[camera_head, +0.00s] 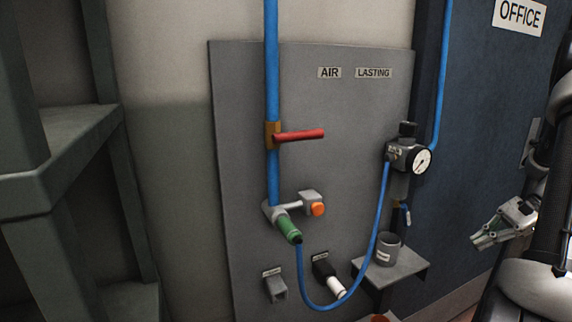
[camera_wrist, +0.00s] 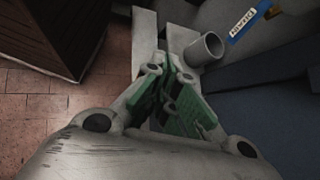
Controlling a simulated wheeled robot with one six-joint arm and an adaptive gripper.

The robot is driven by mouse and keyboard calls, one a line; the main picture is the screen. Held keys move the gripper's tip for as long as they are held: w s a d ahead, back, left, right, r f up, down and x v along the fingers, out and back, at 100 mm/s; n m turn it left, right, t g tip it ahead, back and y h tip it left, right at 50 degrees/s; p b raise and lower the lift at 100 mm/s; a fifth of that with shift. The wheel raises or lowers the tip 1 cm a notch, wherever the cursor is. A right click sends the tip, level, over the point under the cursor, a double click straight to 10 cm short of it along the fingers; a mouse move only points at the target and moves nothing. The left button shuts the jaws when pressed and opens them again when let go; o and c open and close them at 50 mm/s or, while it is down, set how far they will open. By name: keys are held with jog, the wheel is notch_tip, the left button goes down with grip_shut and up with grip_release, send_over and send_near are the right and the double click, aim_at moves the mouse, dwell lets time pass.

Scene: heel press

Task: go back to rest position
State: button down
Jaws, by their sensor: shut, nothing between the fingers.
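My gripper (camera_head: 482,238) is at the right of the head view, in front of the dark blue door and apart from the panel. Its green-padded fingers point left and down. In the wrist view the gripper (camera_wrist: 167,68) is shut and empty, with its fingers drawn together near a grey cup (camera_wrist: 204,49) that appears beyond them. In the head view the cup (camera_head: 388,249) stands on a small shelf (camera_head: 407,265), well left of my gripper. Part of my arm is cut off by the right edge.
A grey panel (camera_head: 235,150) carries a blue pipe with a red lever (camera_head: 300,135), an orange button (camera_head: 317,209), a pressure gauge (camera_head: 421,161) and a looping blue hose (camera_head: 372,255). Dark shelving (camera_head: 65,150) stands at left. Tiled floor (camera_wrist: 50,120) shows in the wrist view.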

jog(key=s+a+r+n+t+h, duration=0.2)
jog(key=s+a+r+n+h, duration=0.3)
jog(key=s+a+r+n, duration=0.3)
jog(key=s+a+r+n+t+h, duration=0.1)
jog(key=s+a+r+n+h, duration=0.4)
jog(key=s+a+r+n, duration=0.4)
jog(key=w+d+f+m+y, duration=0.2)
jog(key=w+d+f+m, duration=0.25)
jog(key=w+m, duration=0.4)
jog(key=w+d+f+m+y, duration=0.2)
jog(key=w+d+f+m, duration=0.3)
jog(key=m, duration=0.7)
jog(key=w+a+f+m+t, duration=0.1)
jog(key=w+a+f+m, duration=0.1)
jog(key=w, duration=0.4)
jog(key=w+a+f+m+t, duration=0.1)
jog(key=w+a+f+m, duration=0.1)
jog(key=w+f, duration=0.2)
jog(key=shift+w+a, duration=0.35)
jog(key=shift+w, duration=0.85)
